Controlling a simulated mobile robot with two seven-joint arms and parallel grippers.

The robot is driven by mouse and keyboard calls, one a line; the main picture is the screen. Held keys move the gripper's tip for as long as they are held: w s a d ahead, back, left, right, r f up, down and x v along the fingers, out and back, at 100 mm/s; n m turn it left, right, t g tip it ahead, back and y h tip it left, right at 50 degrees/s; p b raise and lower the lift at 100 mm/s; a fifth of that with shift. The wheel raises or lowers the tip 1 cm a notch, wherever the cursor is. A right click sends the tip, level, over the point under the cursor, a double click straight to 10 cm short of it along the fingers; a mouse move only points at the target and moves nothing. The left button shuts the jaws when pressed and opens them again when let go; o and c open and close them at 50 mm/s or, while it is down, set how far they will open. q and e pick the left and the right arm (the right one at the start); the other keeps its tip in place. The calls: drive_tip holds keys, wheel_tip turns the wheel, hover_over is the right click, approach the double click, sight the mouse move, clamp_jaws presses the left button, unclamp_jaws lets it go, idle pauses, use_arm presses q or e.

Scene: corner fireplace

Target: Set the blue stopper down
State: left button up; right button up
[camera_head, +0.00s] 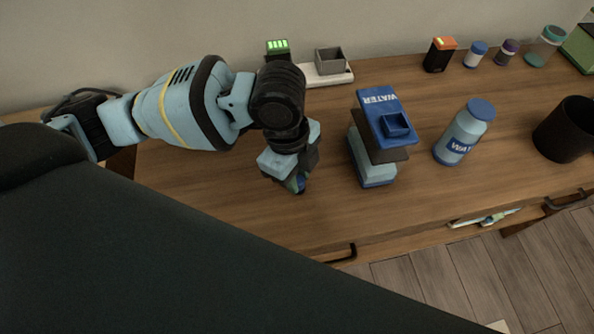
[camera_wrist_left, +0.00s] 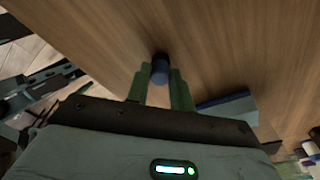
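My left gripper (camera_head: 298,184) points down over the wooden tabletop, left of the blue water container. In the left wrist view, its two greenish fingers (camera_wrist_left: 160,88) stand on either side of the blue stopper (camera_wrist_left: 160,70) and appear closed on it. The stopper has a dark end facing the tabletop. In the head view only a small blue part of the stopper (camera_head: 301,184) shows beneath the fingers. I cannot tell whether it touches the wood. My right gripper is not identifiable in either view.
A blue-topped water container (camera_head: 376,100) stands right of the gripper. Further right are a water bottle (camera_head: 462,135) and a black mug (camera_head: 563,130). A grey box (camera_head: 329,61) and several small containers line the back. The tabletop (camera_head: 225,205) left and front of the gripper is bare.

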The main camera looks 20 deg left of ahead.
use_arm(q)
drive_tip(key=o, duration=0.4)
drive_tip(key=shift+c, duration=0.2)
drive_tip(key=shift+r, duration=0.2)
wheel_tip(320, 180, up, 12)
drive_tip(key=a+p, duration=0.1)
drive_tip(key=p, duration=0.1)
drive_tip(key=shift+w+a, duration=0.15)
drive_tip(key=shift+a, duration=0.2)
drive_tip(key=shift+f, duration=0.1)
